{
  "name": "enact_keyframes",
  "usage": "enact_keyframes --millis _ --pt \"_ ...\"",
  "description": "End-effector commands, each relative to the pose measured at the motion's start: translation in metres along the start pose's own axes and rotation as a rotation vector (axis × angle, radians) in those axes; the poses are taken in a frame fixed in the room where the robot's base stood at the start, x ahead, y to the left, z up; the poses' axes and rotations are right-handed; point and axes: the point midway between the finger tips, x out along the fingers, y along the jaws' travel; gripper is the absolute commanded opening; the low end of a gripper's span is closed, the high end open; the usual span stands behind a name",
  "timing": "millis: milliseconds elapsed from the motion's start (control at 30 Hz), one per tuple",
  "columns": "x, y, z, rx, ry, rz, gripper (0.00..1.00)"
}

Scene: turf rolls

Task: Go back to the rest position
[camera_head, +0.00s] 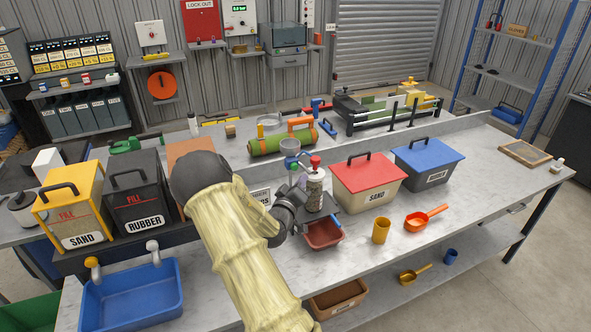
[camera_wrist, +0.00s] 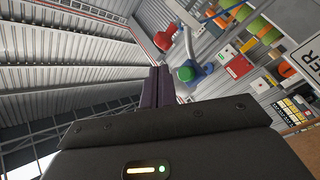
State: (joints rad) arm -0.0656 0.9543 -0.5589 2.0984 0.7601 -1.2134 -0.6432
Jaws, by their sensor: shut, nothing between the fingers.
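My arm in its pale yellow sleeve reaches over the front of the bench in the head view, bent at a dark elbow. My gripper (camera_wrist: 161,84) shows in the wrist view as two dark fingers lying together, with nothing between them. In the head view the dark end of my arm is beside a clear jar with a red top (camera_head: 315,188), behind a reddish tray (camera_head: 323,234). The fingertips cannot be made out clearly there, and I cannot tell whether they touch anything. The wrist view is tilted towards the ribbed wall and wall-mounted items.
A red-lidded sand bin (camera_head: 369,183) and blue-lidded bin (camera_head: 428,163) stand right of my arm. Yellow (camera_head: 72,211) and black (camera_head: 138,198) fill bins stand left. A green roll (camera_head: 279,143) lies behind.

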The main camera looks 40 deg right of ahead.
Motion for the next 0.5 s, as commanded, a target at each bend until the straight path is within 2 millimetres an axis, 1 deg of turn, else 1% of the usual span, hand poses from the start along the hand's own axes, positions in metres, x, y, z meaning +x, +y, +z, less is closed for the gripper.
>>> enact_keyframes --millis 200,500 --pt "-0.012 0.008 0.009 -0.001 0.000 -0.001 0.00" --pt "-0.014 0.009 0.009 0.000 0.001 -0.001 0.00"
